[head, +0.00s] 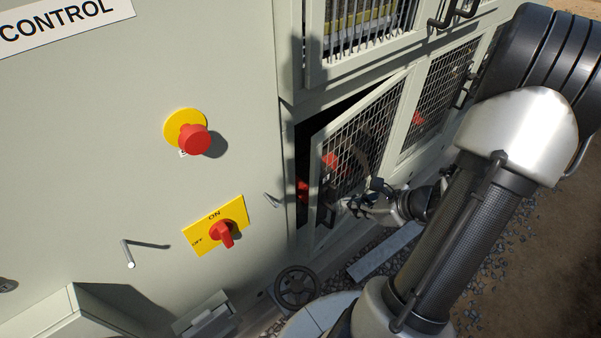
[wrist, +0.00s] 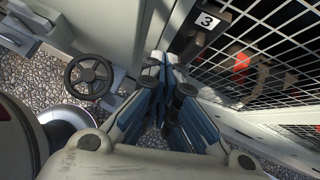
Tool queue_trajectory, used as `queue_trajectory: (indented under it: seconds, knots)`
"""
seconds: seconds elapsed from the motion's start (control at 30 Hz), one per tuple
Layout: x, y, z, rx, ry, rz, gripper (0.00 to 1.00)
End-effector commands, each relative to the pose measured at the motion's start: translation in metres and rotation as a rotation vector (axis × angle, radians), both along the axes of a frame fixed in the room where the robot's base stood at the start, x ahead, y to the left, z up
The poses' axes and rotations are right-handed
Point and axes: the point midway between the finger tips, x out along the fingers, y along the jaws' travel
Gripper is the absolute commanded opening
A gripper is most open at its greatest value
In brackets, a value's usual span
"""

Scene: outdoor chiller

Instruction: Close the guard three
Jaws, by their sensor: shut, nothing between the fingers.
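Guard three is a mesh door in a pale frame (head: 362,132), low on the cabinet. It stands ajar, its left edge swung outward and a dark gap showing along its top and left. In the wrist view its mesh (wrist: 262,52) fills the upper right, with a "3" label (wrist: 207,20) near its edge. A dark handle (head: 325,212) sits low on its free edge. My gripper (head: 352,204) is in front of the door's lower part, close to the handle. In the wrist view the fingers (wrist: 163,68) are together and empty; I cannot tell whether they touch the door.
The control panel at left carries a red emergency button (head: 194,138) and a red rotary switch (head: 224,234). A black handwheel (head: 296,286) stands low in front, also in the wrist view (wrist: 89,77). Another mesh guard (head: 438,92) is at right. Gravel covers the ground.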

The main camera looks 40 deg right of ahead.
Motion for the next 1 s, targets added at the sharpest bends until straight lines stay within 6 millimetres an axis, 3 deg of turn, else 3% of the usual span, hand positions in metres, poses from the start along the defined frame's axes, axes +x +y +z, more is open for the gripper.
queue_trajectory:
  seconds: [0.1, 0.27, 0.73, 1.0]
  knots:
    - [-0.018, -0.019, -0.011, 0.041, 0.030, -0.112, 0.00]
    - [-0.014, -0.021, -0.024, 0.051, 0.037, -0.134, 0.00]
    - [0.051, -0.005, -0.091, 0.048, 0.037, -0.126, 0.00]
    - [0.083, 0.000, -0.085, 0.045, 0.035, -0.129, 0.00]
